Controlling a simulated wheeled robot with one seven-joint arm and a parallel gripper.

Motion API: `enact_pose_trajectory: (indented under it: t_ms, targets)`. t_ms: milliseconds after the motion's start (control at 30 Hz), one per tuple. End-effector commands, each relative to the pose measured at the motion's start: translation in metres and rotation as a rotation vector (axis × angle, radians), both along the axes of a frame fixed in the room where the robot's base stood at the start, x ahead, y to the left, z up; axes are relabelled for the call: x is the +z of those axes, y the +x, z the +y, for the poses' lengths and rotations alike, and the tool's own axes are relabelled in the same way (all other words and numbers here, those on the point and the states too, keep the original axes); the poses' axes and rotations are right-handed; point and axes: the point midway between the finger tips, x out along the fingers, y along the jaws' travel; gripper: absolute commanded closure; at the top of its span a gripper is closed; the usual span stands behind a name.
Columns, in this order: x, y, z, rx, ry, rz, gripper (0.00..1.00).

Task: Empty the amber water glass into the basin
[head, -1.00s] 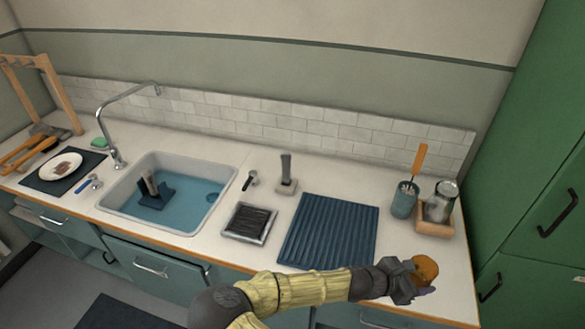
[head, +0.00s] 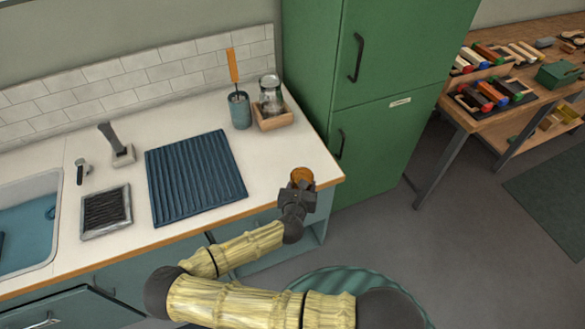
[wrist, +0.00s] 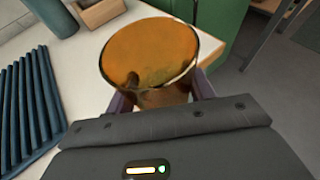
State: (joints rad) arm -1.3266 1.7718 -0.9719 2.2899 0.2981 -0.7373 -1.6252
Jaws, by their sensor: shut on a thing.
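The amber water glass (head: 302,175) is in my gripper (head: 298,188) at the right end of the counter. In the wrist view the glass (wrist: 150,55) stands roughly upright, with its round rim toward the camera and an amber surface inside. My gripper (wrist: 160,98) is shut on it, with a finger at each side. I cannot tell whether the glass's base touches the counter. The basin (head: 50,240) is at the left edge of the head view, partly cut off, with blue water in it.
Between glass and basin lie a ribbed blue mat (head: 195,178), a dark tray (head: 106,212) and a brush-like tool (head: 117,145). A blue cup (head: 239,110) and a jar (head: 271,95) in a wooden box (head: 273,122) stand behind. A green cabinet (head: 385,90) stands right.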

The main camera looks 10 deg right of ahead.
Motion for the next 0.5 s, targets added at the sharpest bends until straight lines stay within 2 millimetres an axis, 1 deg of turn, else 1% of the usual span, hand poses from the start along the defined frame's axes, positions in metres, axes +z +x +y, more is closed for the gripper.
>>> enact_pose_trajectory:
  t_ms: [33,100,500]
  targets:
    - [-0.003,0.001,-0.006,0.011,0.002,-0.002,0.79]
    - [-0.006,0.002,-0.011,0.038,0.002,-0.002,0.79]
    - [-0.010,0.005,-0.030,0.202,0.003,-0.002,0.79]
